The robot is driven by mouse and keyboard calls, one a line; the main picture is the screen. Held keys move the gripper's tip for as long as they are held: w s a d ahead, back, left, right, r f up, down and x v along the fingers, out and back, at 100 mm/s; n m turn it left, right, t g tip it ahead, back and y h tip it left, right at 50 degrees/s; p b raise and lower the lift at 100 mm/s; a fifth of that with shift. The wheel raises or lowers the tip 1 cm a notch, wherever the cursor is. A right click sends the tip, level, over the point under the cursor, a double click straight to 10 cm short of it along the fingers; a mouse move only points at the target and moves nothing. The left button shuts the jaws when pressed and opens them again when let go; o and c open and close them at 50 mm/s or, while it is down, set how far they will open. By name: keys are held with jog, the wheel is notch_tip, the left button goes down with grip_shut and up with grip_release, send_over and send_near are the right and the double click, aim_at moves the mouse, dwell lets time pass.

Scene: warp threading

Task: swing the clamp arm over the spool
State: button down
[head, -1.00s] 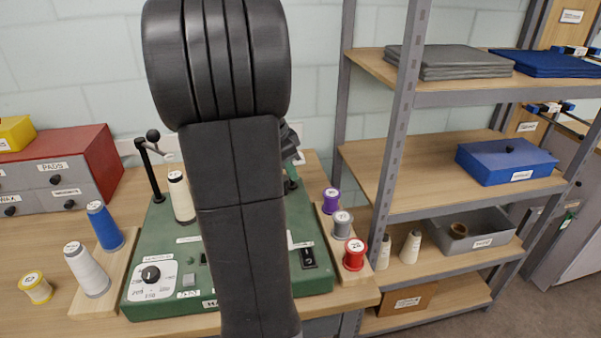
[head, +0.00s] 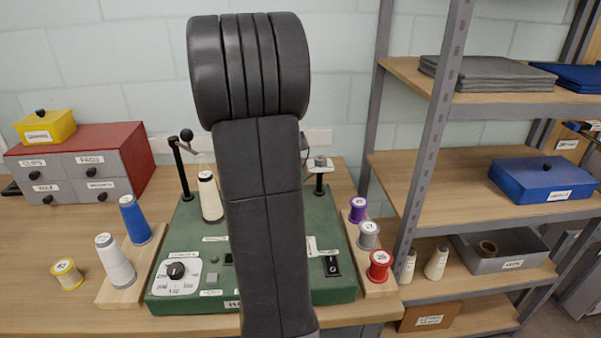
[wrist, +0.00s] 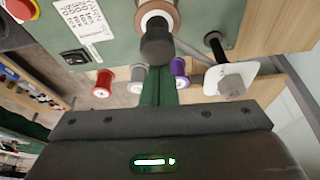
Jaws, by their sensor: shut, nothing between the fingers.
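A green machine (head: 335,285) stands on the bench, mostly behind my arm in the head view. The wrist view shows a brown-and-white spool (wrist: 157,12) on it, with a dark cylinder (wrist: 157,47) sticking up from its middle. Beside it a black post (wrist: 213,46) carries a white plate with a grey block (wrist: 232,82), perhaps the clamp arm; the plate (head: 319,167) points away from that spool. A black post (head: 180,172) at left bears a ball-ended arm beside a cream cone (head: 209,200).
Purple (head: 358,209), grey (head: 368,235) and red (head: 379,266) spools stand on a wooden block to the right. Blue (head: 135,220) and white (head: 115,260) cones stand on the left. A metal shelf (head: 432,150) rises close on the right.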

dwell(0.3)
jog(key=d, duration=0.4)
jog(key=v, duration=1)
jog(key=shift+s+f, duration=0.15)
jog(key=f, duration=0.9)
jog(key=shift+a+f, duration=0.1)
jog(key=shift+a, duration=0.3)
jog(key=shift+d, duration=0.1)
